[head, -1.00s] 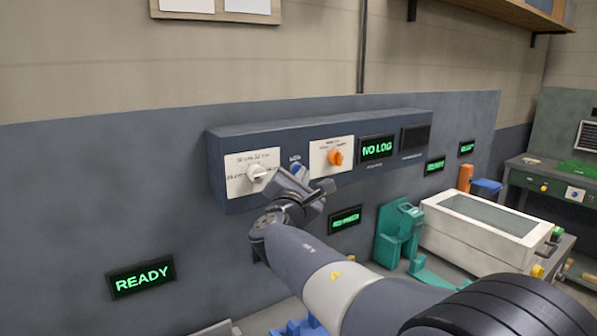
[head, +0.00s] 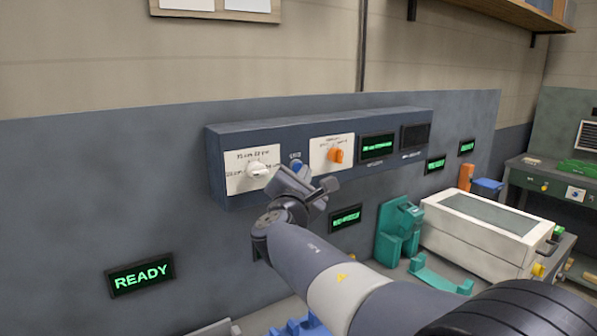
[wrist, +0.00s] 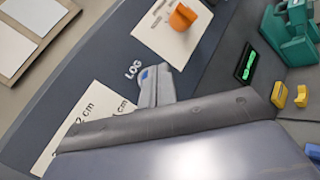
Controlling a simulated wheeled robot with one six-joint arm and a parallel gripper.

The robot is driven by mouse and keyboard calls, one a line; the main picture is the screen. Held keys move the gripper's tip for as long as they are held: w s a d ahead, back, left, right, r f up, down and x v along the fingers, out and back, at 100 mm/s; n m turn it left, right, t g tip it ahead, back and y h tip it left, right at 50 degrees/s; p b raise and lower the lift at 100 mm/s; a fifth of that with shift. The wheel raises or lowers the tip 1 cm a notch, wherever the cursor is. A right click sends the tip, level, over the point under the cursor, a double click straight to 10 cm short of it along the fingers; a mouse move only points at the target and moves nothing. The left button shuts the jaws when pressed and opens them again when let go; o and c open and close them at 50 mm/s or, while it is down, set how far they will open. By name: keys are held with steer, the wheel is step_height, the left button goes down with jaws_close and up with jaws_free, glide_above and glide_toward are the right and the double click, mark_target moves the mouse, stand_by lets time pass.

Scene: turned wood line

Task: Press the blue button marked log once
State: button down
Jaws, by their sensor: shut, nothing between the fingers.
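The blue button (head: 297,165) sits on the dark wall panel, between a white knob and an orange knob. In the wrist view a small blue patch of the button (wrist: 144,74) shows beside the white LOG label (wrist: 133,70). My gripper (head: 292,177) is shut and empty, its tip close in front of the button. In the wrist view its grey finger (wrist: 156,88) covers most of the button, and I cannot tell whether they touch. The panel's green display (head: 377,147) shows a line of small text that I cannot read.
The white knob (head: 258,170) is left of the button and the orange knob (head: 335,155) right of it, both close to my gripper. A READY display (head: 141,275) is lower left. A teal fixture (head: 397,232) and a white box machine (head: 480,228) stand at right.

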steer(key=shift+s+d, duration=0.15)
steer(key=shift+s, duration=0.05)
steer(key=s+d, duration=0.1)
steer(key=s+b, duration=0.1)
steer(key=s+d+b, duration=0.1)
steer(key=s, duration=0.1)
steer(key=shift+d, duration=0.35)
stand_by(0.7)
steer(key=p, duration=0.1)
steer(key=w+p, duration=0.1)
steer(key=p, duration=0.1)
steer(key=shift+w+a+r, duration=0.1)
steer(key=shift+a+r, duration=0.2)
steer(key=shift+a, duration=0.1)
steer(key=shift+s+d+f+b, duration=0.1)
steer(key=shift+s+d+b, duration=0.35)
steer(key=shift+s, duration=0.3)
steer(key=shift+s+d+f+b, duration=0.1)
steer(key=shift+s+d+b, duration=0.1)
steer(key=shift+s+d, duration=0.45)
steer(key=shift+s+d+f+b, duration=0.1)
steer(key=shift+s+d+b, duration=0.3)
steer(key=shift+s, duration=0.4)
